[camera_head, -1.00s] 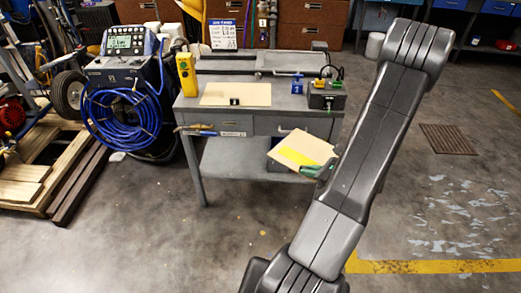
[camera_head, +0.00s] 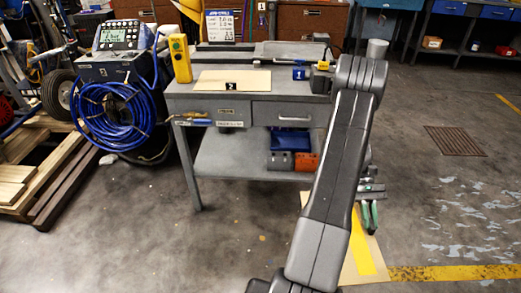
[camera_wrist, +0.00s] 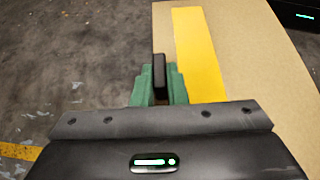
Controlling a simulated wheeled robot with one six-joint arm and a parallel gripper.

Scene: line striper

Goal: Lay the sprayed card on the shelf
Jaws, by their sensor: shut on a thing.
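The sprayed card (camera_head: 379,241) is tan with a yellow stripe. My arm hides part of the card. In the wrist view the card (camera_wrist: 262,62) extends up and right from my gripper (camera_wrist: 160,88); its stripe runs beside the fingers. The shelf (camera_head: 228,158) is the grey lower board of the bench, left of the card and apart from it. My arm hides the shelf's right end.
A blue item (camera_head: 291,139), a grey box (camera_head: 280,161) and an orange box (camera_head: 306,162) occupy the shelf's right part. The shelf's left part is clear. A plain card (camera_head: 225,77) lies on the bench top (camera_head: 190,103). A hose reel (camera_head: 118,112) stands left.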

